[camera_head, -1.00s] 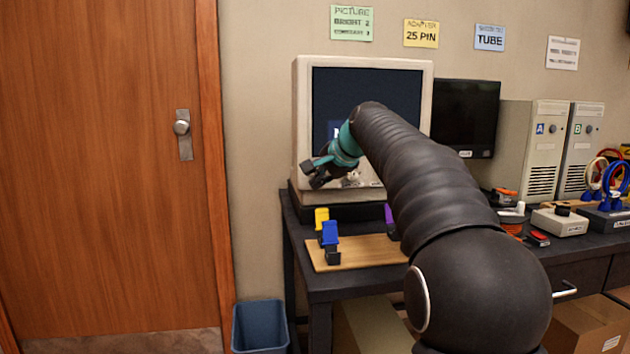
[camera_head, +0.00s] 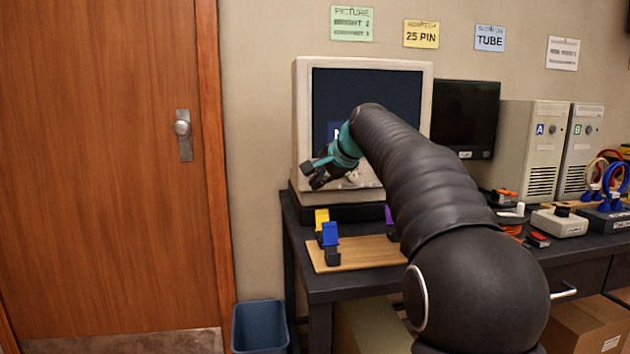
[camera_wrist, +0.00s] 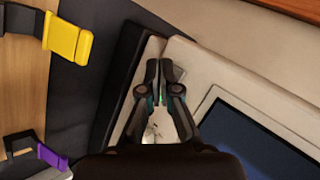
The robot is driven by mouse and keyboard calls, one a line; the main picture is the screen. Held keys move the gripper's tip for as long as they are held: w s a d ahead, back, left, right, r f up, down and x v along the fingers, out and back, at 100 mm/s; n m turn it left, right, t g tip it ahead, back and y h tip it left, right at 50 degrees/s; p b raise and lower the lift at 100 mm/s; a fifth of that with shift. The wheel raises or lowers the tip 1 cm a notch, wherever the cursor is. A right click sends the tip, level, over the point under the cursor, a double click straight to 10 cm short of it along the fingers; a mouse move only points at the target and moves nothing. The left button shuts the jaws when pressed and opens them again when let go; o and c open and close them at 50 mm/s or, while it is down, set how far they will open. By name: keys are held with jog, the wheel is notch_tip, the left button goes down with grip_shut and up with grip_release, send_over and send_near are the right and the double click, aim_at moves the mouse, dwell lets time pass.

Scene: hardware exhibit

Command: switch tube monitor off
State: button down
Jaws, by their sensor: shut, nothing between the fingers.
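The tube monitor (camera_head: 302,120) is a beige CRT with a dark screen, standing on a black base at the left end of the desk. A small blue patch shows on its screen beside my arm, so the screen appears lit. My gripper (camera_head: 314,174) is in front of the lower left of its front. In the wrist view my gripper (camera_wrist: 160,66) is shut and empty, its fingertips over the beige lower bezel of the monitor (camera_wrist: 196,62). I cannot tell whether the tips touch it. Small controls on the bezel are partly hidden behind the fingers.
A wooden board (camera_head: 360,254) with a yellow holder (camera_head: 321,219), a blue holder (camera_head: 330,240) and a purple holder (camera_head: 389,216) lies before the monitor. A flat black monitor (camera_head: 465,116) and beige towers (camera_head: 535,150) stand to the right. A blue bin (camera_head: 260,326) is below.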

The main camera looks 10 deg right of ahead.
jog(key=shift+w+p, duration=0.3)
jog(key=shift+w, duration=0.15)
dwell(0.5)
jog(key=shift+s, duration=0.6)
jog(key=shift+s+b, duration=1.5)
jog(key=shift+s, duration=1.5)
